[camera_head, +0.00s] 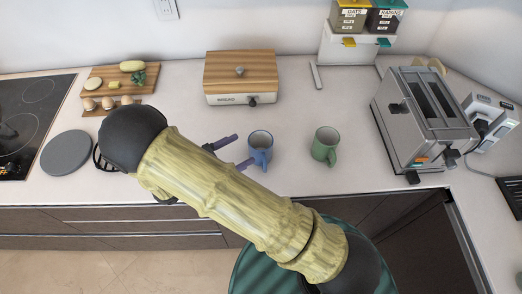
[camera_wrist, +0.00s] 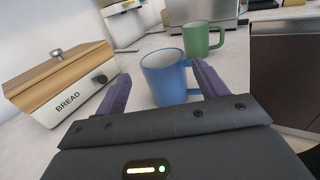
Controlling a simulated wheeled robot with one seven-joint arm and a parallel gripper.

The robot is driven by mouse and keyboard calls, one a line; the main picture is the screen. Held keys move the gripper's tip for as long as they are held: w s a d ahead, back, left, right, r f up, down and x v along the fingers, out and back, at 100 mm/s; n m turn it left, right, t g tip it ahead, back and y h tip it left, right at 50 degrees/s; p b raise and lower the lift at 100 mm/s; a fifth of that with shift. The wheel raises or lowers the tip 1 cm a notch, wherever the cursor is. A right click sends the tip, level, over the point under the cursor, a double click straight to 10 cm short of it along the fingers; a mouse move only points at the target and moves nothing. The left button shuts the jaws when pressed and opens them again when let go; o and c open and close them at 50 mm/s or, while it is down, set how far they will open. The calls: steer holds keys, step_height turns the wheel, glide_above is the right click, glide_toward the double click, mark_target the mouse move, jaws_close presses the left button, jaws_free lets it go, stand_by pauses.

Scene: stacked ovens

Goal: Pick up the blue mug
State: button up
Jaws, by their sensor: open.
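The blue mug (camera_head: 260,148) stands upright on the counter near its front edge, with its handle toward the front. In the wrist view the blue mug (camera_wrist: 168,80) stands ahead of my gripper (camera_wrist: 160,88), between the lines of its two purple fingers. My gripper (camera_head: 233,152) is open and empty. In the head view its fingertips point right toward the mug and are close to its left side; whether they touch it I cannot tell. My arm hides the counter to the left and in front.
A green mug (camera_head: 325,145) stands right of the blue mug. A bread box (camera_head: 240,88) is behind, and a toaster (camera_head: 425,120) stands farther right. A cutting board (camera_head: 112,88) with food lies back left. The counter between the mugs and bread box is clear.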

mark_target(251, 153)
step_height(251, 153, down, 4)
steer(key=shift+r, duration=0.1)
steer(key=shift+d+f+p, duration=0.15)
steer(key=shift+f+p, duration=0.05)
steer(key=shift+p, duration=0.15)
steer(key=shift+w+d, duration=0.3)
steer(key=shift+d, duration=0.1)
steer(key=p+x, duration=0.2)
steer(key=x, duration=0.4)
steer(key=shift+d, duration=0.15)
steer(key=shift+c, duration=0.4)
steer(key=c, duration=0.9)
steer(key=shift+o, duration=0.2)
